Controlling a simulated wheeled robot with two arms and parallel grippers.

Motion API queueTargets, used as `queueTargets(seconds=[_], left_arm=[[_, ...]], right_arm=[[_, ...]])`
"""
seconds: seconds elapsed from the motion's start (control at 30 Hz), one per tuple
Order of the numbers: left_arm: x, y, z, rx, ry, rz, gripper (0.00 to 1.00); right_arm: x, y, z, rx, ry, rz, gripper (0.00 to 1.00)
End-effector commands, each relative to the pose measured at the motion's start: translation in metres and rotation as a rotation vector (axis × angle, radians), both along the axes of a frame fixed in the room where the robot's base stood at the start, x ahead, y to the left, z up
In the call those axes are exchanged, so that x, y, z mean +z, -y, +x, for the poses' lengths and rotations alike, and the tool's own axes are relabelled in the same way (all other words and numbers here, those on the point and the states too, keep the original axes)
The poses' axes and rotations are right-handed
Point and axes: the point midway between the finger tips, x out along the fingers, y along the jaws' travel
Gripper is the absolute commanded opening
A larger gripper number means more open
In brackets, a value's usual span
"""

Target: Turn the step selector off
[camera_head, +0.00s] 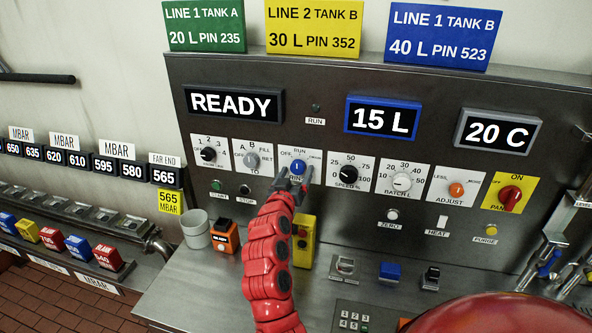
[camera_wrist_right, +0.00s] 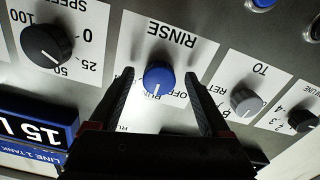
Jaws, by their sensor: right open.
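The step selector appears to be the blue knob (camera_head: 297,167) on a white plate, third from the left in the knob row; no label reading "step" is legible. In the right wrist view the knob (camera_wrist_right: 158,77) appears upside down, with RINSE, RUN and OFF on its plate. Its white pointer line seems to point toward RUN. My right gripper (camera_head: 294,182) is open at the plate. In the wrist view its two fingers (camera_wrist_right: 158,92) stand on either side of the knob, with visible gaps. My left gripper is not in view.
A grey knob (camera_head: 250,160) is on the left and a black speed knob (camera_head: 348,174) on the right, both close by.

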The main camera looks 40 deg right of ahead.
Motion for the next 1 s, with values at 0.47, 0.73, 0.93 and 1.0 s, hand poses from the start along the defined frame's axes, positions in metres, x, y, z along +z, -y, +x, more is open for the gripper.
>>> queueTargets(seconds=[0.47,0.73,0.93,1.0], left_arm=[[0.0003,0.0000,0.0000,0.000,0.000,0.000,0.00],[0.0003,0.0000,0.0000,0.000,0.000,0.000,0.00],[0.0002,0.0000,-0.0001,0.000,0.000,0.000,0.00],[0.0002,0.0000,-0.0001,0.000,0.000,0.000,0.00]], right_arm=[[-0.0001,0.0013,0.0011,0.000,0.000,0.000,0.47],[0.0000,0.0012,0.0010,0.000,0.000,0.000,0.00],[0.0000,0.0010,0.0011,0.000,-0.008,-0.007,0.00],[0.0001,0.0010,0.0010,0.000,-0.019,-0.018,0.00]])
